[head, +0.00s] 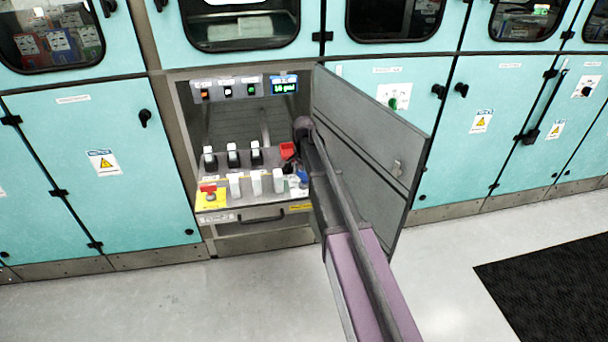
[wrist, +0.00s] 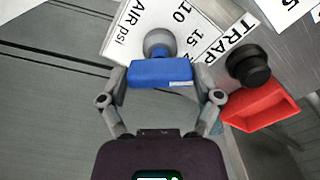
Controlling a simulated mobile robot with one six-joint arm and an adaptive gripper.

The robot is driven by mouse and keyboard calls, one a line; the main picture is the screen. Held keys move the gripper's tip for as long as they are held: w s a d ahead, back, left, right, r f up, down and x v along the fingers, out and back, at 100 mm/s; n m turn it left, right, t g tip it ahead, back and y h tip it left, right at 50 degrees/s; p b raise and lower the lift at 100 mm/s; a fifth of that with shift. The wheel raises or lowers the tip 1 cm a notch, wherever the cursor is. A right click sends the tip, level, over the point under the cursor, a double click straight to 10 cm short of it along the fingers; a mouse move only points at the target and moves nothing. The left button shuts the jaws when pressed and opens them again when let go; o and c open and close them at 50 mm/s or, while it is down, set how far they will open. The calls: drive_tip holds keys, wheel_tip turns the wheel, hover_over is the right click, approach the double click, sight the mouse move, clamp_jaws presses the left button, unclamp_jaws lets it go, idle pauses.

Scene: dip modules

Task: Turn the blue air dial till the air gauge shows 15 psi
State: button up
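The blue air dial (wrist: 160,74) has a block-shaped handle on a grey round stem in the wrist view. Behind it is a white plate (wrist: 128,32) marked "AIR psi", with 10 and 15 visible; the rest of the scale is cut off or hidden. My gripper (wrist: 162,78) has one finger at each end of the blue handle and appears shut on it. In the head view a bit of the blue dial (head: 303,177) shows beside my arm, which hides most of the gripper. A small display (head: 284,84) is lit, its text too small to read surely.
A red handle (wrist: 264,108) on a black knob, beside a "TRAP" label, sits just right of the dial. Several white and black levers (head: 235,185) fill the panel to the left. An open grey cabinet door (head: 375,130) stands close to the right of my arm.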

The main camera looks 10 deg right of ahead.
drive_tip(key=c, duration=0.3)
drive_tip(key=shift+n, duration=0.7)
drive_tip(key=o, duration=0.9)
drive_tip(key=shift+o, duration=0.2)
drive_tip(key=shift+m, duration=0.3)
